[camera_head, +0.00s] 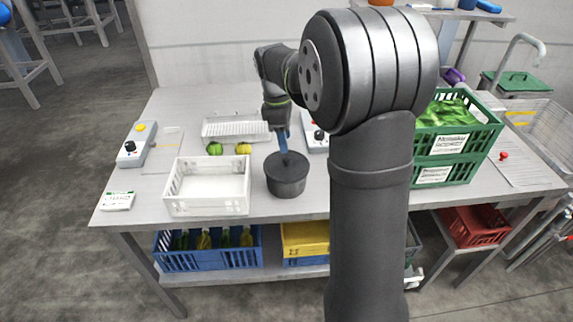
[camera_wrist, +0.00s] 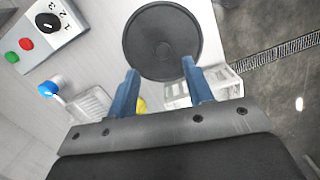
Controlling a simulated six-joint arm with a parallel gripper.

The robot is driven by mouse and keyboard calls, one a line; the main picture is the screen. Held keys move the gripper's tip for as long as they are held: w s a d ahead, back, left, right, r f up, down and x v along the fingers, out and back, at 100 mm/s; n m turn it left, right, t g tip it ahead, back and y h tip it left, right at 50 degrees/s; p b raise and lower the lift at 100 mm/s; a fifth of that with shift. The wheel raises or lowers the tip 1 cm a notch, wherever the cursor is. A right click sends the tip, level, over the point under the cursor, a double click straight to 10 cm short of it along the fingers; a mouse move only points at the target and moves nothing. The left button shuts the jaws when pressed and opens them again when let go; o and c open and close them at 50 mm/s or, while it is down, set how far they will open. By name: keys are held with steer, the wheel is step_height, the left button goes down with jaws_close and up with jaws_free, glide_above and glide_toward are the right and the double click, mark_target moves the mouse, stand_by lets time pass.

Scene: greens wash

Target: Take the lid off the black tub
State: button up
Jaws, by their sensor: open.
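The black tub (camera_head: 287,184) stands upright on the table, right of the white crate, with its dark round lid (camera_head: 287,166) on top. In the wrist view the lid (camera_wrist: 162,28) is a dark disc with a small round knob (camera_wrist: 164,48) at its middle. My gripper (camera_head: 283,150) is above the lid. In the wrist view its two blue fingers (camera_wrist: 160,65) are spread apart, with nothing between them, on the near side of the lid. The head view does not show clearly whether the fingers touch the knob.
An empty white crate (camera_head: 175,207) stands close left of the tub. Behind are green and yellow vegetables (camera_head: 215,148), a white rack (camera_head: 235,138) and control boxes (camera_head: 137,143). Green crates (camera_head: 478,156) of greens stand at the right. My arm hides part of the table.

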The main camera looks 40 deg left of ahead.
mark_target(286, 158)
steer(key=shift+d+f, duration=0.15)
steer(key=shift+f, duration=1.4)
steer(key=shift+d+f, duration=0.1)
steer(key=shift+f, duration=1.45)
steer(key=shift+c, duration=0.5)
steer(key=c, duration=0.9)
